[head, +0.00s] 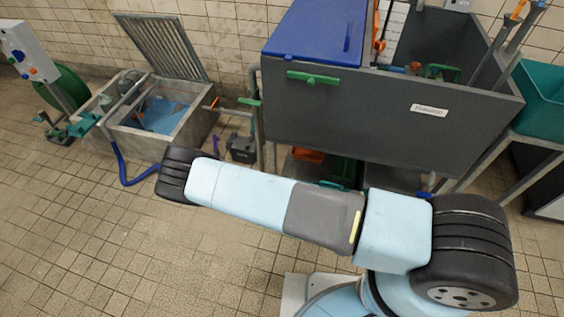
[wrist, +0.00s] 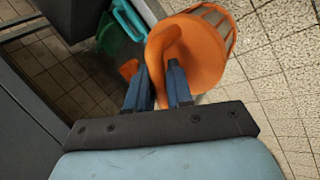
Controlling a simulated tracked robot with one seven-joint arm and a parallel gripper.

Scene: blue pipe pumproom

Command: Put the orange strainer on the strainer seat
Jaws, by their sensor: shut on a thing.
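The orange strainer (wrist: 205,50) is in the upper middle of the wrist view, with a slotted basket on its right side and a curved handle or rim toward me. My gripper (wrist: 159,78) has its two dark blue fingers shut on the strainer's near part, a curved orange strip between them. The strainer is held over or near the tiled floor; its height is unclear. In the head view my arm crosses the front and I cannot make out the gripper. I cannot identify the strainer seat for sure in either view.
A sunken concrete pit (head: 165,112) with a raised grate (head: 160,46) and blue hose (head: 124,172) is at left. A dark grey tank (head: 370,115) with a blue lid (head: 315,30) stands behind my arm. A teal bin (head: 542,98) is at right. Floor at lower left is clear.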

